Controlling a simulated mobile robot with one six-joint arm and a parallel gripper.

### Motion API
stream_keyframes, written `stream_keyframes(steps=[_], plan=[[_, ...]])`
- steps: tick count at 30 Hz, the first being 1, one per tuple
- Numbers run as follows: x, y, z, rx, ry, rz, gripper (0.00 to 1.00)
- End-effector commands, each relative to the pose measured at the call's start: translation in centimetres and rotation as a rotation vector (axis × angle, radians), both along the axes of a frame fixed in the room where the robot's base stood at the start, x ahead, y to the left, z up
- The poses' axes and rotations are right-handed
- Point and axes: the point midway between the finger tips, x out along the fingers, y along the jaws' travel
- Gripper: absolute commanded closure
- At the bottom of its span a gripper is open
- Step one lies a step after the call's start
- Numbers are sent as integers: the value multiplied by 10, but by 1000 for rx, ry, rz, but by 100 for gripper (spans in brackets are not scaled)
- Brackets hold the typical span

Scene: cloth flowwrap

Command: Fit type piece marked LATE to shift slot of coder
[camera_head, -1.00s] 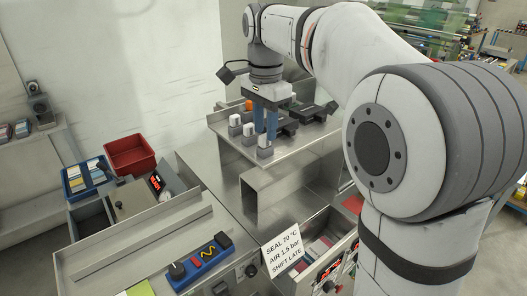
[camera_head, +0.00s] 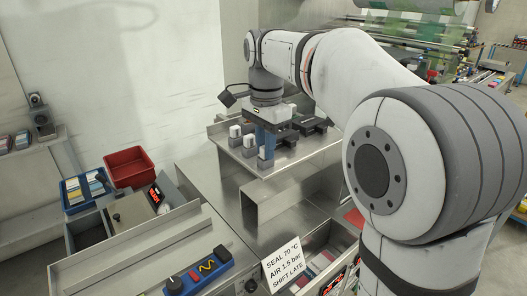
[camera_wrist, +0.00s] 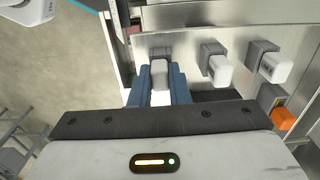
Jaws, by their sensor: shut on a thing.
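My gripper (camera_head: 265,146) is at the front edge of the steel shelf, pointing down. In the wrist view its blue fingers (camera_wrist: 161,88) are shut on a white type piece with a grey part (camera_wrist: 160,70). Two similar white pieces stand in grey holders beside it: one nearer (camera_head: 249,142) and one farther left (camera_head: 235,133). They also show in the wrist view, as a middle piece (camera_wrist: 219,71) and a right piece (camera_wrist: 272,68). I cannot read any marking, so which one is LATE is unclear. Dark units (camera_head: 314,124) stand right of the gripper; I cannot tell whether they are the coder.
A sign (camera_head: 285,266) reads "SEAL 70 °C, AIR 1.5 bar, SHIFT LATE". An orange object (camera_wrist: 285,118) sits near the right piece. A red bin (camera_head: 129,167) and a blue tray (camera_head: 85,190) stand left. An open drawer (camera_head: 325,250) lies below the shelf.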

Motion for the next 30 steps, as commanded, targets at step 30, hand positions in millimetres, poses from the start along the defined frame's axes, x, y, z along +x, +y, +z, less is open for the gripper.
stream_keyframes(steps=[30], plan=[[0,0,43,0,0,0,100]])
